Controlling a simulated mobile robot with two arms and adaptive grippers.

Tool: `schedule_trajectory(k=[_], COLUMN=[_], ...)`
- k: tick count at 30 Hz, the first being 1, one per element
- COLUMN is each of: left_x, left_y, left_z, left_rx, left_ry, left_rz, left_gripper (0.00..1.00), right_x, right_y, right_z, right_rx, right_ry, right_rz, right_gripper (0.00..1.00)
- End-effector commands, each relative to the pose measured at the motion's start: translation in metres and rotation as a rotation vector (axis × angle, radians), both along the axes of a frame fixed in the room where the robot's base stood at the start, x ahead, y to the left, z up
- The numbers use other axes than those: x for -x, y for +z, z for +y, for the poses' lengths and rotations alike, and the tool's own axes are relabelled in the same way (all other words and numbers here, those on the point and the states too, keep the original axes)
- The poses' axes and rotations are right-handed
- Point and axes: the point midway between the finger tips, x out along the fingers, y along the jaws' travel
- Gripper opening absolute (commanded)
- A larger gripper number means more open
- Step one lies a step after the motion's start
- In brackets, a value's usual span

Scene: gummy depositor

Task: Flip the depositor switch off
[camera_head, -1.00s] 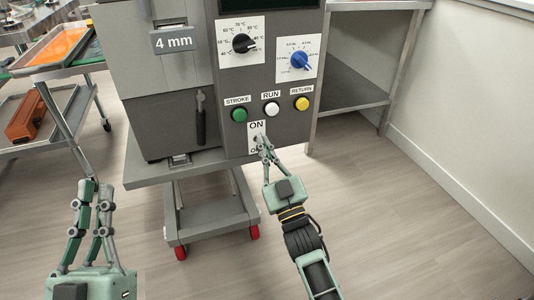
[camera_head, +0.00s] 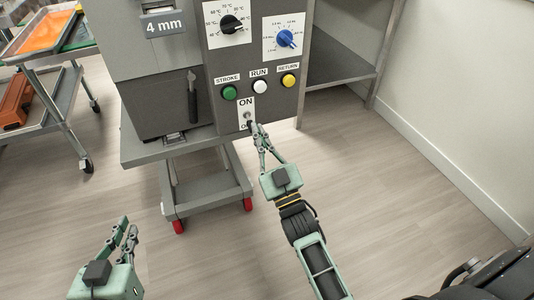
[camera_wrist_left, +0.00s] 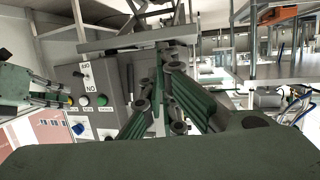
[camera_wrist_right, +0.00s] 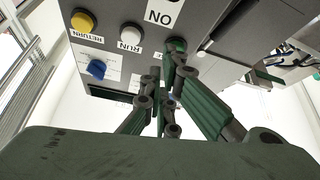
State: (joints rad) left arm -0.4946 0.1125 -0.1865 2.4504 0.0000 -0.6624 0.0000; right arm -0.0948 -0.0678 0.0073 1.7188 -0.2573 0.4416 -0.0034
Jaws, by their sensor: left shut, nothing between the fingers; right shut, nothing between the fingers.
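The depositor switch (camera_head: 248,116) is a small toggle on a white plate marked ON at the top, low on the grey control panel (camera_head: 221,108). The lower label is partly hidden by my right gripper. My right gripper (camera_head: 254,126) is shut and empty, its tips at the lower part of the switch plate; I cannot tell whether they touch the toggle. In the right wrist view the fingertips (camera_wrist_right: 176,46) are just by the ON label, and the toggle is hidden. My left gripper (camera_head: 128,224) is shut and empty, low at the left, well away from the panel.
Green STROKE (camera_head: 229,92), white RUN (camera_head: 259,87) and yellow RETURN (camera_head: 288,80) buttons sit just above the switch. A black dial (camera_head: 231,24) and blue dial (camera_head: 285,39) are higher. The machine stands on a wheeled cart (camera_head: 205,188). Open floor lies in front.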

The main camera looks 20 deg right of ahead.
Motion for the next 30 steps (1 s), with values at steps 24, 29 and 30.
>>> schedule_trajectory(k=[24,29,30], left_x=[0.005,0.005,0.005], left_y=[-0.011,-0.011,-0.011], left_z=[0.003,0.003,0.003], left_rx=[-0.014,-0.013,-0.013], left_ry=[0.004,0.003,0.003], left_rz=[0.056,0.055,0.055], left_gripper=[0.0,0.0,0.0], right_x=[0.038,0.038,0.038], right_y=[-0.036,-0.036,-0.036], right_z=[-0.004,-0.004,-0.004], right_rx=[0.0,-0.001,-0.002], right_ry=[-0.001,-0.001,-0.001], right_rz=[-0.002,0.006,0.019], right_gripper=[0.0,0.0,0.0])
